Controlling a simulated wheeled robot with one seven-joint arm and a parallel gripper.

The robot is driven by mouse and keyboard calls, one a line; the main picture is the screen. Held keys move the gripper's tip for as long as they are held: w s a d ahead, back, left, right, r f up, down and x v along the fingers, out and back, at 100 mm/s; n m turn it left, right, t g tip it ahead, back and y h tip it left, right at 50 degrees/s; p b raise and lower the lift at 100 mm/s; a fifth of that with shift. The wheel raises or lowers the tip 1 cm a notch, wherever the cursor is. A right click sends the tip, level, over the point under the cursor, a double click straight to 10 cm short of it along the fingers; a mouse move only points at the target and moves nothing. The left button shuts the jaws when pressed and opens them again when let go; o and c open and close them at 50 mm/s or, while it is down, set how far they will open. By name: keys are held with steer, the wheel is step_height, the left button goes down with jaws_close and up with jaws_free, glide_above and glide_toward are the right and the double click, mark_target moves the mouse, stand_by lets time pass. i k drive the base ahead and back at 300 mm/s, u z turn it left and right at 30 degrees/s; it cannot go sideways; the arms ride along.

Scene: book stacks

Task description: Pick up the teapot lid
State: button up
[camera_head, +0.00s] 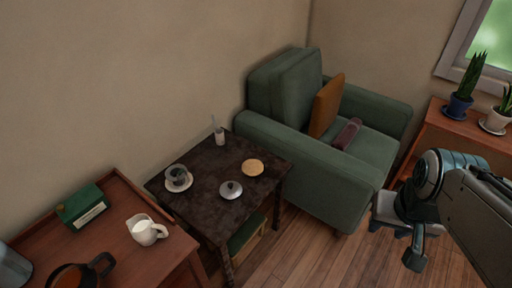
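A small grey domed lid with a knob (231,189) lies on the dark side table (205,208), near its front edge; it looks like the teapot lid. My gripper (394,243) is at the right of the view, over the floor in front of the green armchair. It is well apart from the lid, to its right. Its two fingers look spread, with nothing seen between them.
The side table also bears a round tan disc (253,168), a cup on a saucer (178,180) and a small bottle (219,136). The armchair (340,172) stands right of it. A wooden table (122,235) at left holds a white pitcher (147,231), green box and dark-handled pot.

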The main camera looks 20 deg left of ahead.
mark_target(229, 190)
steer(key=u, duration=0.4)
steer(key=i, duration=0.8)
steer(key=u, duration=1.1)
steer(key=i, duration=0.3)
steer(key=u, duration=0.25)
